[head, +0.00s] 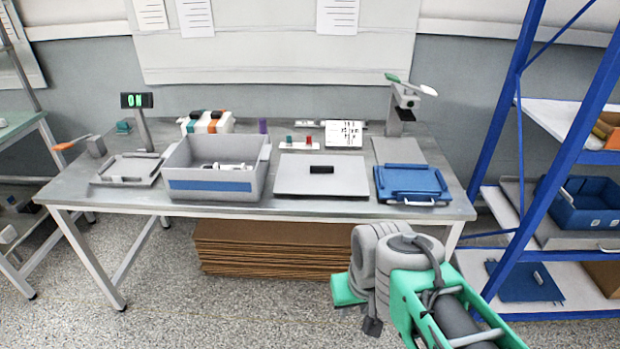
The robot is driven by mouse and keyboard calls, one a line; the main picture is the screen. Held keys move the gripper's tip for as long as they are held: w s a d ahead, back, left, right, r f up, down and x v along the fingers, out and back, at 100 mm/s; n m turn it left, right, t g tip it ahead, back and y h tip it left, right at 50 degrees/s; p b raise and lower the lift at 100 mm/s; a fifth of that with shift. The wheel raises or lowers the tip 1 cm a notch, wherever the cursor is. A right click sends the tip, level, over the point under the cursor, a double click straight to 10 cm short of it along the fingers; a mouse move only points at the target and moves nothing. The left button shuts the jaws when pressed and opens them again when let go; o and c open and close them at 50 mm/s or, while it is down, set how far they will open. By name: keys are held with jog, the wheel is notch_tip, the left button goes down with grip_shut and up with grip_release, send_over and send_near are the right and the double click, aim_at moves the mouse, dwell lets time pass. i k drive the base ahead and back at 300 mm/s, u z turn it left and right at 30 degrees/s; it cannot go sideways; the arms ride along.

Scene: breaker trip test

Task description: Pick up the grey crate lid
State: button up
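The grey crate lid (293,181) lies flat on the workbench, right of the open grey crate (205,197) with a blue label strip. A black block, which looks like a handle, sits on the lid's top. My folded arm is at the lower right, in front of the bench and well apart from the lid. A small dark piece at its low end may be my gripper (372,327); its fingers cannot be made out.
A blue lid or tray (411,183) lies close to the right of the grey lid. Behind stand a white card (343,133), small coloured items and a clamp-like stand (403,105). Stacked brown boards (270,250) lie below. A blue shelf rack (550,150) stands right.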

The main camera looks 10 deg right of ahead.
aim_at(310, 174)
jog(key=u, duration=0.65)
jog(key=i, duration=1.15)
jog(key=z, duration=0.7)
jog(key=i, duration=0.55)
jog(key=z, duration=1.7)
jog(key=k, duration=1.3)
jog(key=u, duration=1.25)
